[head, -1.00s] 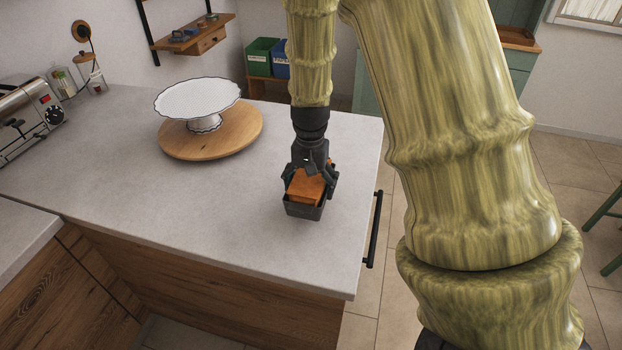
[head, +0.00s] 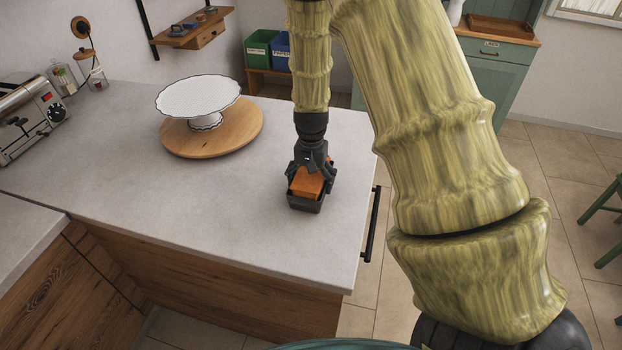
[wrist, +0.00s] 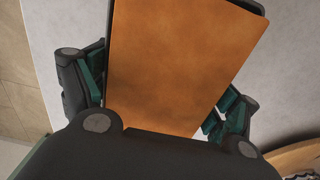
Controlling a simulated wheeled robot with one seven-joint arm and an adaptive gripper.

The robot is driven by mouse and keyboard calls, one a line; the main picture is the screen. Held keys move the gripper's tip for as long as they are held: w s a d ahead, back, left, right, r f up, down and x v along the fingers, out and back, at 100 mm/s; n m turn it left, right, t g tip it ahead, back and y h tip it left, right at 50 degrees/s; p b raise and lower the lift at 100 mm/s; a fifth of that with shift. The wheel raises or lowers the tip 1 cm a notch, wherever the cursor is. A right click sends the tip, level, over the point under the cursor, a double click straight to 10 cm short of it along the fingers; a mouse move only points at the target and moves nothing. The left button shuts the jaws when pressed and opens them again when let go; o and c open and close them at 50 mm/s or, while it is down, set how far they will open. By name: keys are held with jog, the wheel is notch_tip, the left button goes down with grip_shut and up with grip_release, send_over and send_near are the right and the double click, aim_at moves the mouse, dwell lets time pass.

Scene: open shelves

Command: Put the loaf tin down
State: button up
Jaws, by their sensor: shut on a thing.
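The loaf tin (head: 306,206) is a small dark grey tin with an orange-brown loaf (head: 306,182) filling its top. It is near the right end of the grey counter (head: 200,205). My gripper (head: 313,181) points down over the tin and is shut on it, with a finger at either side. In the wrist view the loaf's flat top (wrist: 180,70) fills the middle, with the tin's dark rim (wrist: 250,7) showing at the top. The tin looks level. Its underside is hidden, so I cannot tell whether it touches the counter.
A white cake stand (head: 198,98) stands on a round wooden board (head: 235,136) left of the tin. A toaster (head: 30,118) and jars are at the far left. The counter around the tin is clear; its right edge is close.

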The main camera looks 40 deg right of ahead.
jog(key=shift+f, duration=0.1)
jog(key=o, duration=1.3)
jog(key=shift+c, duration=0.2)
